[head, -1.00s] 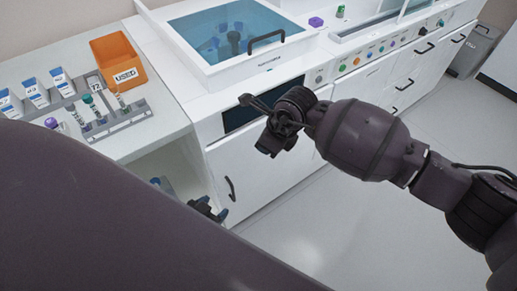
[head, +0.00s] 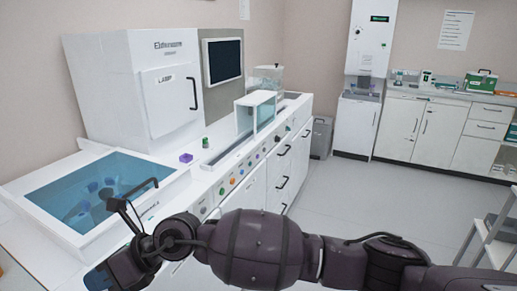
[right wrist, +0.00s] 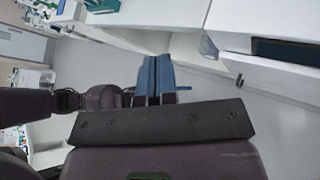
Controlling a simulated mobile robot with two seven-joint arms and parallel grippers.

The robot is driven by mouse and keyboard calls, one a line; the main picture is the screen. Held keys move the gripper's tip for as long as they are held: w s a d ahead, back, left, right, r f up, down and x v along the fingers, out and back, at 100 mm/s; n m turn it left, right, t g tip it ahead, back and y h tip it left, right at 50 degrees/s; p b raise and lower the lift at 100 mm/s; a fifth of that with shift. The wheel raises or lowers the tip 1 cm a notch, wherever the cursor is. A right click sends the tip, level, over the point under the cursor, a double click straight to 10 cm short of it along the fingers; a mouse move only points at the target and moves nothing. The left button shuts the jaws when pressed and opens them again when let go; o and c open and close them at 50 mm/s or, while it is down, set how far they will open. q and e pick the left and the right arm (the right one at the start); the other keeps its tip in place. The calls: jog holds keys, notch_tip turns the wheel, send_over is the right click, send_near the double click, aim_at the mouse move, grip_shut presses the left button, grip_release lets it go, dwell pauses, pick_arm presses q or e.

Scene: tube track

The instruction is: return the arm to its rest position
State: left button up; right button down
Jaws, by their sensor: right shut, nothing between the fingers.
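My right arm (head: 255,248) reaches in from the lower right of the head view and lies across the bottom, in front of the white lab counter. Its gripper (head: 98,279) is at the lower left, partly cut off by the frame edge. In the right wrist view the gripper's blue fingers (right wrist: 155,75) are pressed together with nothing between them. They point out over the grey floor, apart from the white cabinet. My left gripper is not in view.
The white counter holds a blue-windowed basin (head: 90,195), a large white machine (head: 140,90), a small purple block (head: 186,157) and a green-capped item (head: 205,142). A grey bin (head: 320,138) stands beyond. The floor (head: 375,200) at centre right is clear.

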notch_tip(320, 180, up, 8)
jog(key=m+y, duration=0.5)
jog(key=w+d+r+m+t+y, duration=0.5)
jog(key=w+d+m+t, duration=0.3)
jog(key=m, duration=0.4)
jog(key=w+d+f+m+t+h, duration=0.45)
jog(key=d+m+t, duration=0.3)
jog(key=m, duration=0.25)
jog(key=w+d+f+m+t+h, duration=0.3)
jog(key=d+f+m+t+h, duration=0.25)
jog(key=d+m, duration=0.35)
jog(key=s+d+f+m+g+h, duration=0.1)
jog(key=s+d+f+m+h, duration=0.3)
jog(key=d+f, duration=0.5)
jog(key=s+d+f+m+g+h, duration=0.1)
jog(key=s+d+f+m+h, duration=0.25)
jog(key=d+f+m, duration=0.45)
jog(key=s+d+f+m+g+h, duration=0.1)
jog(key=s+d+f+g+h, duration=0.1)
jog(key=s+d+f, duration=0.4)
jog(key=s+d+f+m+g+h, duration=0.1)
jog(key=s+d+f+g+h, duration=0.1)
jog(key=s+d+f, duration=0.5)
jog(key=s+f+h, duration=0.1)
jog(key=s+f, duration=0.1)
jog(key=s, duration=0.4)
jog(key=shift+s+d, duration=0.2)
jog(key=shift+d, duration=0.1)
